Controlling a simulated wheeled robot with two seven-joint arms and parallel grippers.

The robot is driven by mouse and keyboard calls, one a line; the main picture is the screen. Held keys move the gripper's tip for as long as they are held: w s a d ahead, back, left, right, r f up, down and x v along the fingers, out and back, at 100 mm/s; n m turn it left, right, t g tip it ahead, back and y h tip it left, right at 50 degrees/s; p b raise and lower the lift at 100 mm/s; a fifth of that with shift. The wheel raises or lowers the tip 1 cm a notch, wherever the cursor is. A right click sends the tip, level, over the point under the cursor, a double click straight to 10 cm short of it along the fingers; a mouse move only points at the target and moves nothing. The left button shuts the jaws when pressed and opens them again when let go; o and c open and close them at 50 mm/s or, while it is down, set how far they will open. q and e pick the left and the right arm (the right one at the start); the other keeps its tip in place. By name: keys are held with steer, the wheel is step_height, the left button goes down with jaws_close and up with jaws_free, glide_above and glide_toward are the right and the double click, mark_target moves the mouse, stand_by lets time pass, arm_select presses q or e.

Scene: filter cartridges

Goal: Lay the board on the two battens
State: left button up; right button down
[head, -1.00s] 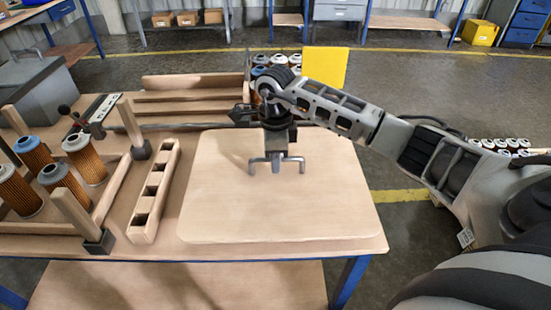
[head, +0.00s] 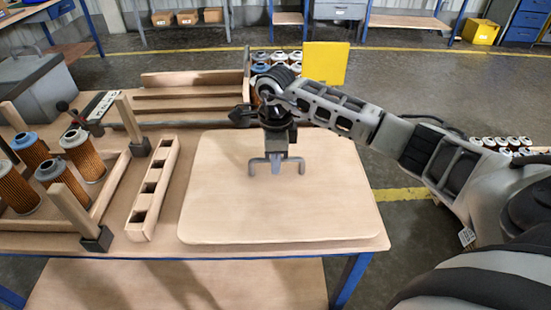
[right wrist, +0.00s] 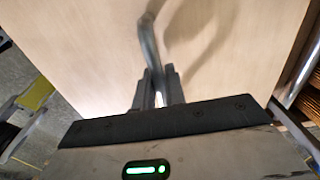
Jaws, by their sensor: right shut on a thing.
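The board (head: 330,205) is a large pale wooden panel with rounded corners, flat above or on the front right of the bench; I cannot tell whether it touches the bench. It has a grey bar handle (head: 299,163) on top, which also shows in the right wrist view (right wrist: 149,45). My right gripper (head: 276,166) points down and is shut on this handle. The board fills most of the right wrist view (right wrist: 90,50). Two long wooden strips (head: 190,96), (head: 185,108), which look like the battens, lie behind the board at the back of the bench. My left gripper is not in view.
A slotted wooden block (head: 142,212) lies close left of the board. Further left, a wooden frame with posts (head: 75,208) stands by several filter cartridges (head: 85,155). More cartridges and a yellow panel (head: 323,63) stand behind my right arm. A grey box (head: 35,90) is back left.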

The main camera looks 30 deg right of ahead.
arm_select(q)
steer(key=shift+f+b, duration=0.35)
steer(key=shift+b, duration=0.25)
arm_select(e)
steer(key=shift+f, duration=0.7)
steer(key=c, duration=1.4)
jaws_free()
steer(key=shift+o, duration=0.2)
steer(key=shift+f, duration=0.2)
steer(key=shift+r, duration=0.25)
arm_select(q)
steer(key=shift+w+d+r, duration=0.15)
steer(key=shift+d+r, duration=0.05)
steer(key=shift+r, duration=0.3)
arm_select(e)
step_height(320, 180, up, 16)
steer(key=shift+f, duration=0.15)
